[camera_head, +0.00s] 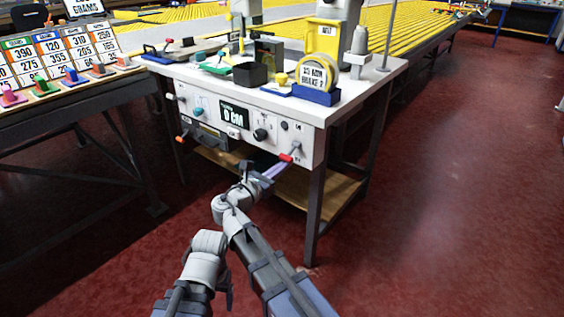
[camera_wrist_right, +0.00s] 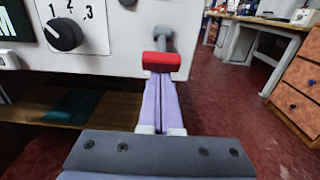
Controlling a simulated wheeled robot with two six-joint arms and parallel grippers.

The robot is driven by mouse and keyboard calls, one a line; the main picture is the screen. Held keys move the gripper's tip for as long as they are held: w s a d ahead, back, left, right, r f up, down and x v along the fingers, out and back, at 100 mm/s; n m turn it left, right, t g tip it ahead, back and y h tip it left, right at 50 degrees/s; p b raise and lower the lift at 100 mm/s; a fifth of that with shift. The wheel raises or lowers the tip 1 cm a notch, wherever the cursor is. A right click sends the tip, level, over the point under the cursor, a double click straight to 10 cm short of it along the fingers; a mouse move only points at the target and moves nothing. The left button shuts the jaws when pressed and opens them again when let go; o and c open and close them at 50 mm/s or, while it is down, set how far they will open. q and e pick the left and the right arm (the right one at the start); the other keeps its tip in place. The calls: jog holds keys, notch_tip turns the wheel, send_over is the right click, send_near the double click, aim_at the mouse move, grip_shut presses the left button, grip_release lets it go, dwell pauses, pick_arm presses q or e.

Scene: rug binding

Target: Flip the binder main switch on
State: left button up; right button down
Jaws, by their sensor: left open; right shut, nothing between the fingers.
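The binder main switch is a metal lever (camera_head: 296,149) with a red tip (camera_head: 286,158) at the lower right of the machine's white front panel. The lever slants outward and down, and it also shows in the right wrist view (camera_wrist_right: 163,41). My right gripper (camera_head: 278,165) has its pale purple fingers closed together and empty. In the right wrist view its fingertips (camera_wrist_right: 160,76) are directly below the red tip, at or very near its underside; I cannot tell if they touch. My left gripper (camera_head: 228,284) is low in the head view, partly hidden and away from the panel.
The panel also holds a black numbered knob (camera_head: 261,135) and a dark display (camera_head: 234,115). A yellow tape roll (camera_head: 314,72) in a blue holder stands on the machine table. A wooden lower shelf (camera_head: 325,190) lies beneath. Red floor is clear at right.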

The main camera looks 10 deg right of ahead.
aim_at(288, 154)
jog(key=r+g+y+p, duration=0.1)
jog(key=r+y+p, duration=0.1)
jog(key=p, duration=0.4)
jog(key=r+g+y+p, duration=0.2)
jog(key=p, duration=0.5)
jog(key=r+g+y+p, duration=0.2)
jog(key=y+p, duration=0.1)
jog(key=p, duration=0.4)
jog(key=shift+s+a+r, duration=0.25)
jog(key=shift+a+r, duration=0.05)
jog(key=shift+a, duration=0.05)
jog(key=shift+r+p, duration=0.15)
jog(key=shift+p, duration=0.2)
jog(key=shift+w+d+r, duration=0.1)
jog(key=shift+r, duration=0.05)
